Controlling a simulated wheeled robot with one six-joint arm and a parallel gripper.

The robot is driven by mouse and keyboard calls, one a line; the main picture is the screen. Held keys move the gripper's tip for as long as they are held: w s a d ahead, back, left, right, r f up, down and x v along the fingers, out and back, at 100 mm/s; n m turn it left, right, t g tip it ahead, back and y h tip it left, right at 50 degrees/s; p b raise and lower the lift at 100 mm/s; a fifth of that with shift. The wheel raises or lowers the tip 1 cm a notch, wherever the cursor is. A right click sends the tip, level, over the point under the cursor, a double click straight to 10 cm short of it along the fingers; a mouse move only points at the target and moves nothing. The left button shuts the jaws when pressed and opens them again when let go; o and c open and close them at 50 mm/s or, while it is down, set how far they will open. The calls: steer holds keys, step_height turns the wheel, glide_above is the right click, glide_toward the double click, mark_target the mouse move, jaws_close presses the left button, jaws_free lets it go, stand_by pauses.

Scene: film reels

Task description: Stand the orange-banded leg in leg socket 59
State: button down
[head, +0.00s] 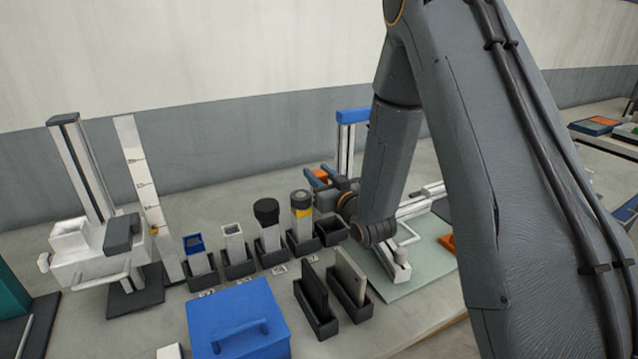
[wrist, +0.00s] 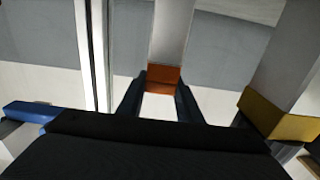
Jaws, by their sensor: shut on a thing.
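My gripper (head: 321,178) has blue fingers and is shut on the orange-banded leg. The orange band (head: 322,175) shows between the fingers in the head view. In the wrist view my fingers (wrist: 160,98) close on both sides of the orange-banded leg (wrist: 164,78), whose pale shaft runs up from the band. An empty dark socket (head: 331,230) ends the row, below my gripper. The leg is held above the row, apart from that socket. The number labels are too small to read, so I cannot tell which socket is 59.
A yellow-banded leg (head: 302,213) stands just left of the empty socket; it shows close by in the wrist view (wrist: 278,118). A black-topped leg (head: 267,218) and others stand further left. A blue-topped post (head: 352,116) rises behind my gripper. A blue box (head: 237,325) stands in front.

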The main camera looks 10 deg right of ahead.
steer(key=shift+f, duration=1.45)
steer(key=shift+f, duration=0.15)
steer(key=c, duration=1.3)
jaws_free()
steer(key=shift+o, duration=0.2)
